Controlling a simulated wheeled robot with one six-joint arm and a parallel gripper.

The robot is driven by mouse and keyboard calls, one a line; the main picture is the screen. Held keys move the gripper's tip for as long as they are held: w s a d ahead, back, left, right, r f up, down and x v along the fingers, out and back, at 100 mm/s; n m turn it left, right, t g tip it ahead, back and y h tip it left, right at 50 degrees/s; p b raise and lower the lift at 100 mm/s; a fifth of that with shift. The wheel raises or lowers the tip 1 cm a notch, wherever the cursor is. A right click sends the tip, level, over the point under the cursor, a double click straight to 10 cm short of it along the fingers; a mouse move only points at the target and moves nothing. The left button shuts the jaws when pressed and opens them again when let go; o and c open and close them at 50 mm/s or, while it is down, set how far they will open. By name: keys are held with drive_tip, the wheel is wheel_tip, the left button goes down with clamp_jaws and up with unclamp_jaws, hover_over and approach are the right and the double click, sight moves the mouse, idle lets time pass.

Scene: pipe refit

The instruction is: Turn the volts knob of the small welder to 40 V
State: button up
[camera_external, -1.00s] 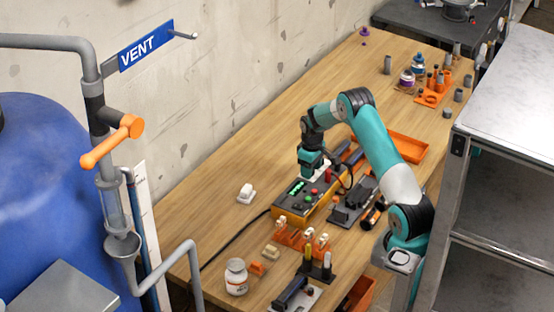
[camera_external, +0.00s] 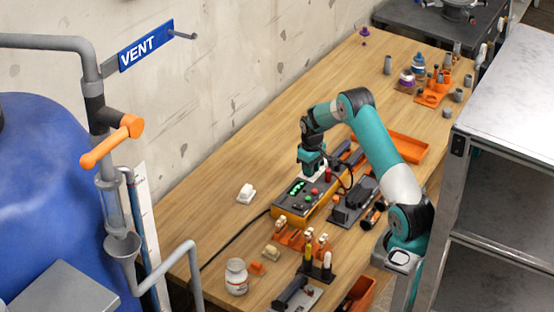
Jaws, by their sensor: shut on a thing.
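The small welder (camera_external: 291,207) is a yellow-orange box with a dark top panel, lying on the wooden workbench. Its panel carries a lit green display, green buttons and a red button. My gripper (camera_external: 313,170) points down over the far end of the panel. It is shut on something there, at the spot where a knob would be. The volts knob itself is hidden by the gripper, and its setting and the display digits are too small to read.
The workbench (camera_external: 220,160) is clear towards the wall. An orange tray (camera_external: 405,147) lies behind my arm. A dark grey device (camera_external: 351,203) stands right of the welder. Orange holders (camera_external: 291,238) and a white jar (camera_external: 236,277) stand in front. A metal shelf (camera_external: 510,110) stands at the right.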

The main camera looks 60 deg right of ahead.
drive_tip(key=m, duration=1)
drive_tip(key=shift+m, duration=0.4)
drive_tip(key=m, duration=0.3)
drive_tip(key=shift+m, duration=0.3)
drive_tip(key=m, duration=0.5)
drive_tip(key=shift+r+m, duration=0.1)
drive_tip(key=shift+m, duration=2.4)
drive_tip(key=o, duration=0.9)
